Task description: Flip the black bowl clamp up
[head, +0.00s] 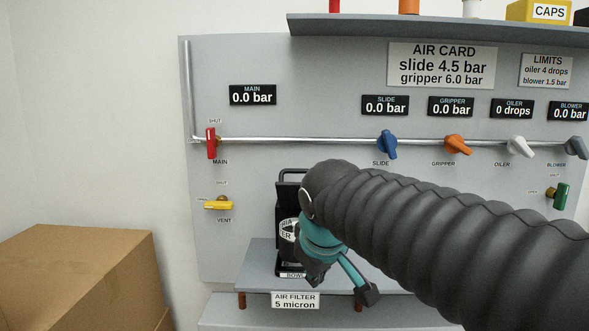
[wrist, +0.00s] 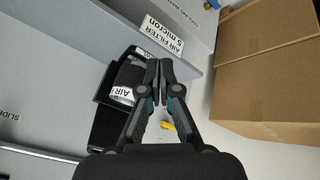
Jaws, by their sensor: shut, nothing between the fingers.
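The black air filter unit (head: 285,213) stands upright on a small grey shelf, with a white "BOWL" label (head: 292,275) at its base. My arm partly hides it in the head view. It also shows at the left in the wrist view (wrist: 103,123), turned sideways, with a white printed patch on it. I cannot clearly tell the bowl clamp apart from the other black parts. My gripper (wrist: 159,82) is shut and empty, its fingertips together beside the filter. In the head view its teal and black parts hang in front of the filter's right side; contact cannot be judged.
A grey panel (head: 240,180) carries a pipe, gauges and coloured valve handles behind the filter. The shelf's front bears an "AIR FILTER 5 micron" label (head: 295,300). A cardboard box (head: 80,275) stands at the lower left. An upper shelf (head: 340,25) overhangs the panel.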

